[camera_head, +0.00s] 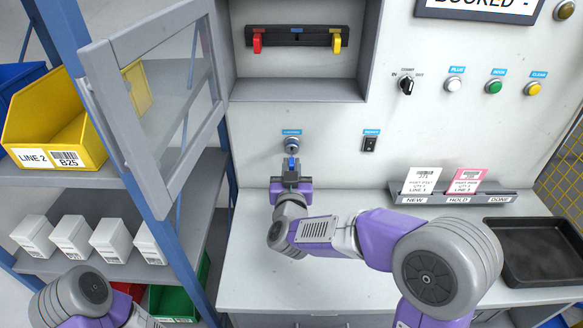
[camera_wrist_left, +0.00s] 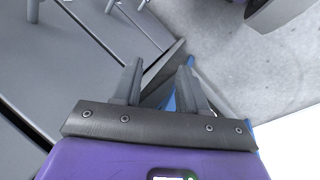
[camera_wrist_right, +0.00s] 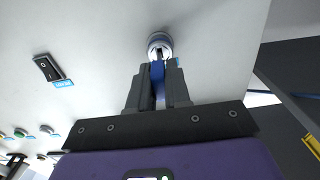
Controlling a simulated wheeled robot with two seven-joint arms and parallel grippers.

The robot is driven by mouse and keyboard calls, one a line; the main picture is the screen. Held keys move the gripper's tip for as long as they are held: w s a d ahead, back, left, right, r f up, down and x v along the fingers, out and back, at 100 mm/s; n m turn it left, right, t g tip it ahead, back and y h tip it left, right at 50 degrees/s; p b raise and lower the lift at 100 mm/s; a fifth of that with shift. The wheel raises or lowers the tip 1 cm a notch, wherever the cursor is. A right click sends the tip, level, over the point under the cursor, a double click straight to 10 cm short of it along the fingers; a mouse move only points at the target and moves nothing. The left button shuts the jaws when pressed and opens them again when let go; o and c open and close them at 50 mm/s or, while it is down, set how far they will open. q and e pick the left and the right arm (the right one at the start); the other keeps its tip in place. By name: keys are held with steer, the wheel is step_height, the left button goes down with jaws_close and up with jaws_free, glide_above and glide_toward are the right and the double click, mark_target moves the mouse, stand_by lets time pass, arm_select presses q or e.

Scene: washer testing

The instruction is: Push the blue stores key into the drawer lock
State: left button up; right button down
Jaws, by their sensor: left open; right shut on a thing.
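The blue key (camera_head: 291,163) is held upright between the fingers of my right gripper (camera_head: 291,172), which is shut on it. It also shows in the right wrist view (camera_wrist_right: 158,76) between the right fingertips (camera_wrist_right: 156,82). The round metal lock (camera_head: 292,144) sits on the pale panel under a small blue label, just beyond the key. In the right wrist view the lock (camera_wrist_right: 160,45) has a dark slot lined up closely with the key. I cannot tell whether the key's tip is inside the slot. My left gripper (camera_wrist_left: 160,82) is open and empty, away from the panel.
A black switch (camera_head: 370,143) is right of the lock. An open glass-paned door (camera_head: 165,100) stands to the left, beside a shelf with a yellow bin (camera_head: 58,120). A card rack (camera_head: 455,196) and a black tray (camera_head: 535,250) are at right. The counter (camera_head: 330,280) is mostly bare.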

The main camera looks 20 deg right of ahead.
mark_target(291, 159)
steer(key=shift+x, duration=1.7)
stand_by(1.6)
steer(key=c, duration=1)
jaws_free()
